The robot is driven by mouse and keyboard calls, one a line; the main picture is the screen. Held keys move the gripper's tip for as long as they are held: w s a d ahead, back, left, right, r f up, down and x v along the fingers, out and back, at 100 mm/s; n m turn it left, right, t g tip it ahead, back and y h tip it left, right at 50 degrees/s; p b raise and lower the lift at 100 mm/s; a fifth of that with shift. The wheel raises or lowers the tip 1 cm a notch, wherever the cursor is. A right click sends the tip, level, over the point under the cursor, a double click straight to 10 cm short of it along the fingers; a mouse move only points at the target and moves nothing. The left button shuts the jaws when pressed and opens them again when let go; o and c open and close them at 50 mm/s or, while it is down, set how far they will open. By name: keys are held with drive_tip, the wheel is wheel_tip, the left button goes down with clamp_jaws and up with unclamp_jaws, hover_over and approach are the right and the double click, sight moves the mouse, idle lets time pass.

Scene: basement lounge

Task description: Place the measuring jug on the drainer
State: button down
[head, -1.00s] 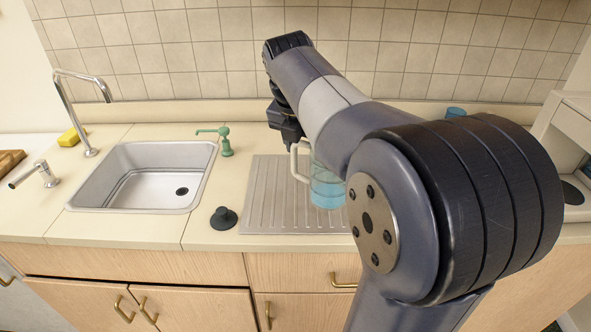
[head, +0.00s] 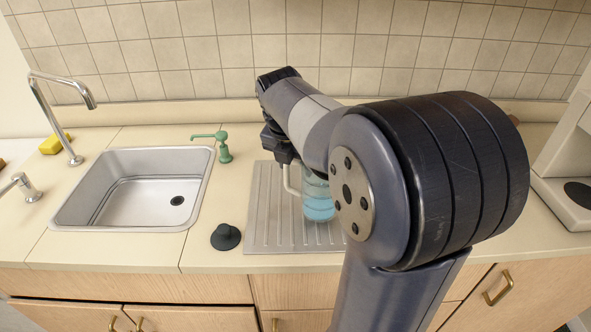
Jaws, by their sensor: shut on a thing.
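The measuring jug (head: 318,206) is clear with a pale handle and a blue lower part. It appears over the right part of the drainer (head: 262,225), a grey ribbed tray on the counter right of the sink. I cannot tell whether its base touches the ribs. My gripper (head: 287,160) is at the jug's handle, on the jug's upper left, and is shut on it. The fingertips are mostly hidden by my arm, which also covers the jug's right side and the drainer's right part.
The steel sink (head: 135,213) with a tall tap (head: 60,115) lies to the left. A green soap dispenser (head: 223,148) stands behind the drainer's left corner. A black sink plug (head: 225,237) sits beside its front left. A white appliance (head: 565,165) stands far right.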

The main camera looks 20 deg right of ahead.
drive_tip(key=shift+f, duration=0.9)
drive_tip(key=shift+f, duration=0.25)
drive_tip(key=c, duration=0.7)
unclamp_jaws()
drive_tip(key=shift+o, duration=0.2)
drive_tip(key=shift+r, duration=0.1)
drive_tip(key=p+v, duration=0.1)
drive_tip(key=v, duration=1.1)
drive_tip(key=shift+r, duration=0.15)
drive_tip(key=shift+w, duration=0.1)
